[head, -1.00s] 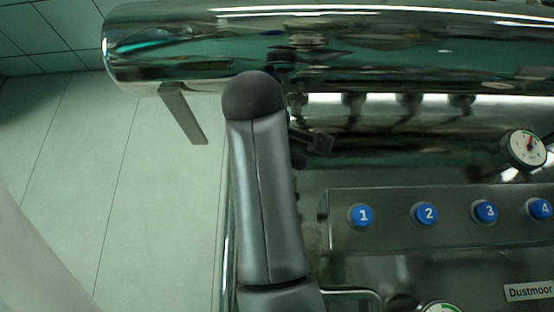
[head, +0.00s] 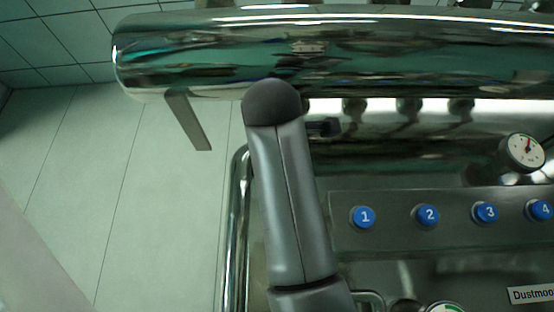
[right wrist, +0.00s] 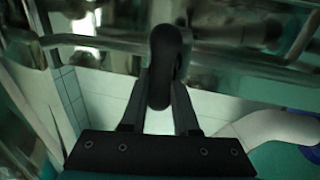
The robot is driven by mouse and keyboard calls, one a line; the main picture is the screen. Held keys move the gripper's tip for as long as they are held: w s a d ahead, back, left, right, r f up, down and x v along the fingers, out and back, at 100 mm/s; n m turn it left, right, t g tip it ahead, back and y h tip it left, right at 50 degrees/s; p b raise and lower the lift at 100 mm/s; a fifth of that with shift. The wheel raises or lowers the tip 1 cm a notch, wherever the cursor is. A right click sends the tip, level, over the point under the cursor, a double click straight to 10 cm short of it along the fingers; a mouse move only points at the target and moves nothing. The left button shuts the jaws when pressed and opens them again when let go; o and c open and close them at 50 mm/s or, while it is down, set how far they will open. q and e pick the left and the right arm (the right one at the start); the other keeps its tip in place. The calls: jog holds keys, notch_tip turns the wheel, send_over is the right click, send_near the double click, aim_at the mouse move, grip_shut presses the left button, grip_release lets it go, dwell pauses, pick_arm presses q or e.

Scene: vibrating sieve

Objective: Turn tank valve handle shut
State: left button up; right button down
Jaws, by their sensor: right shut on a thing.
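In the right wrist view, a dark, rounded handle (right wrist: 166,48), which I take for the tank valve handle, stands between the two fingers of my right gripper (right wrist: 160,88). The gripper is shut on it. The far end of the handle meets blurred, shiny metal, and its turn angle is hard to tell. In the head view, my grey arm link covers part of the scene, and I cannot make out the handle surely there. My left gripper is not in view.
A long polished steel cylinder (head: 400,48) runs across the top of the head view. A panel (head: 390,240) with blue numbered buttons and a gauge (head: 522,152) are at the right. A bent chrome rail (head: 238,220) stands left of my arm. Pale floor (head: 90,180) is open at the left.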

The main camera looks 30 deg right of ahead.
jog(key=c, duration=0.7)
grip_release()
jog(key=shift+b+v, duration=2.75)
jog(key=shift+v, duration=4.9)
jog(key=shift+a, duration=0.1)
jog(key=shift+w, duration=0.1)
